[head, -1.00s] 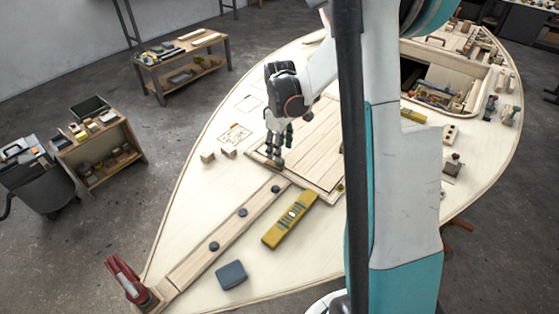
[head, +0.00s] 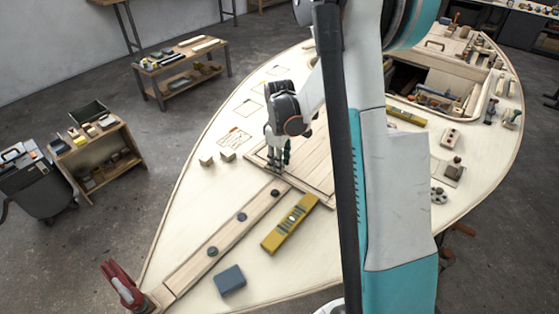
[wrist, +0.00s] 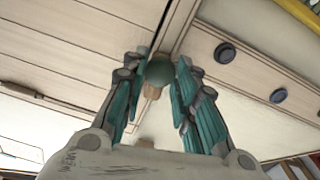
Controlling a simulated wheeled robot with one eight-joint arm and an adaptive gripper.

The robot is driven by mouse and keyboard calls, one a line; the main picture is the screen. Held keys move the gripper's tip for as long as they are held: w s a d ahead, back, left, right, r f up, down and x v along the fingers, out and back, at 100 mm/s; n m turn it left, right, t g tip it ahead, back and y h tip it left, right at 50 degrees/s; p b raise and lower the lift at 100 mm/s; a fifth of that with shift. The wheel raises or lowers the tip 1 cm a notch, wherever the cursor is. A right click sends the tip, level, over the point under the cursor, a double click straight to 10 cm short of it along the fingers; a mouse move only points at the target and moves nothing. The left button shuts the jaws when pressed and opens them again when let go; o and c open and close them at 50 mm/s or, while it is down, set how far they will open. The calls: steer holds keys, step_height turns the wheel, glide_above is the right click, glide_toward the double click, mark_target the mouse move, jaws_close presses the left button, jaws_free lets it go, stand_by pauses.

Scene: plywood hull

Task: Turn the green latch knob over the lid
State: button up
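The green latch knob (wrist: 159,73) shows in the wrist view between my fingertips, with both fingers close against its sides. A small tan wooden piece (wrist: 152,91) shows just below it. The planked lid (head: 308,150) lies flat on the pale deck, and its planks (wrist: 60,45) fill the upper left of the wrist view. My gripper (head: 278,168) points down at the lid's near left corner; it also shows in the wrist view (wrist: 161,68), its teal fingers drawn in around the knob. In the head view my fingers hide the knob.
A wooden plank (head: 215,245) with several dark round knobs runs from the lid's corner toward the bow. A yellow level (head: 290,223) lies right of it, beside a blue-grey box (head: 229,280). Two small wooden blocks (head: 228,156) sit left of my gripper. A red clamp (head: 123,285) grips the bow.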

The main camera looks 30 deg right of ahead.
steer(key=shift+m, duration=0.3)
steer(key=m, duration=0.4)
steer(key=shift+m, duration=0.3)
steer(key=m, duration=0.4)
steer(key=shift+m, duration=0.3)
steer(key=m, duration=1)
steer(key=o, duration=1.1)
